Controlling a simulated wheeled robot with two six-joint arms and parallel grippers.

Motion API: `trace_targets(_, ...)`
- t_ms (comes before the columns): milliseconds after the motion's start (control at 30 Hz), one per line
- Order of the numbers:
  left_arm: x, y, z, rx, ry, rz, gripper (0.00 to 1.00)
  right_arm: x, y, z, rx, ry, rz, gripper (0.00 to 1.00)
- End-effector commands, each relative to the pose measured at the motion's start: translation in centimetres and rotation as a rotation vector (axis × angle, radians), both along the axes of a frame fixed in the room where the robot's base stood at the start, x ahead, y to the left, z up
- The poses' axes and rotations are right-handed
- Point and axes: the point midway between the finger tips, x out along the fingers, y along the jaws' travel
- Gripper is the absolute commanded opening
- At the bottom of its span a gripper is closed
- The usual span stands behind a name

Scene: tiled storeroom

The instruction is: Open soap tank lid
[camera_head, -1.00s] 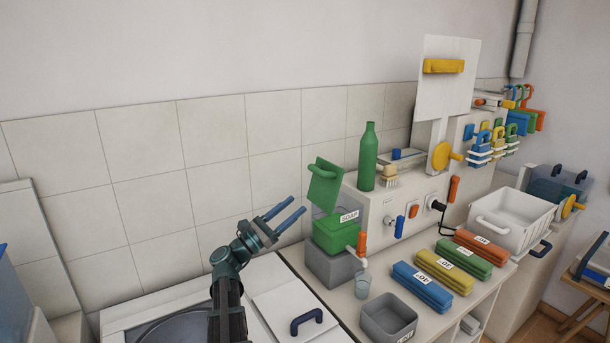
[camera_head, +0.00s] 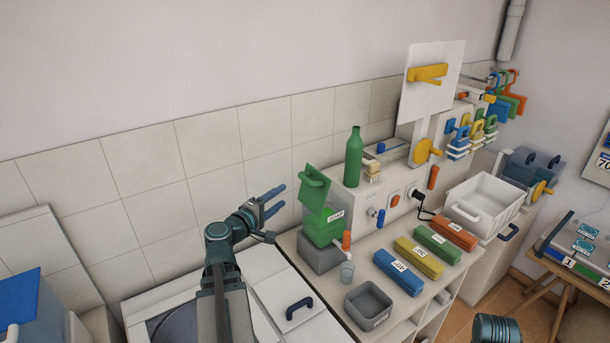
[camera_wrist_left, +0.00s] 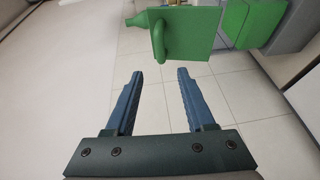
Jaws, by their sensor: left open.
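The soap tank (camera_head: 321,232) is a green box labelled SOAP on a grey block (camera_head: 318,257), with an orange-handled tap at its front. Its green lid (camera_head: 317,190) stands tilted up at the back, with a loop handle facing left. My left gripper (camera_head: 280,197) is open and empty, just left of the lid and apart from it. In the left wrist view, the lid (camera_wrist_left: 196,32) and its handle (camera_wrist_left: 161,40) lie beyond the open, empty fingers (camera_wrist_left: 159,72). My right gripper is out of view.
A green bottle (camera_head: 353,158) stands on the ledge behind the tank. A clear cup (camera_head: 347,273) sits below the tap, and a grey bin (camera_head: 367,304) in front. Several coloured labelled blocks line the counter.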

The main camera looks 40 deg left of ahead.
Motion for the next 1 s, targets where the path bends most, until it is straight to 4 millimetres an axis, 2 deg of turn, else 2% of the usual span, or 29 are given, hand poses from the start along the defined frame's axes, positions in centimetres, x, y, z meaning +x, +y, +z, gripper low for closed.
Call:
trace_targets(167, 1.8, 0.3, -0.2, -0.002, -0.001, -0.004, 0.55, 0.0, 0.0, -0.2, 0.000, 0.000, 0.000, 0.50)
trace_targets(600, 10.4, 1.1, -0.9, -0.003, -0.001, -0.005, 0.55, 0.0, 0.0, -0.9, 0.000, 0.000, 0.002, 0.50)
trace_targets(800, 12.8, 1.3, -1.1, -0.004, -0.001, -0.003, 0.55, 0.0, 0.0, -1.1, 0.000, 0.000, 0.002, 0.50)
trace_targets(1000, 13.6, 1.3, -1.1, -0.005, -0.001, -0.002, 0.55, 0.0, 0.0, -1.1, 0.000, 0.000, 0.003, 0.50)
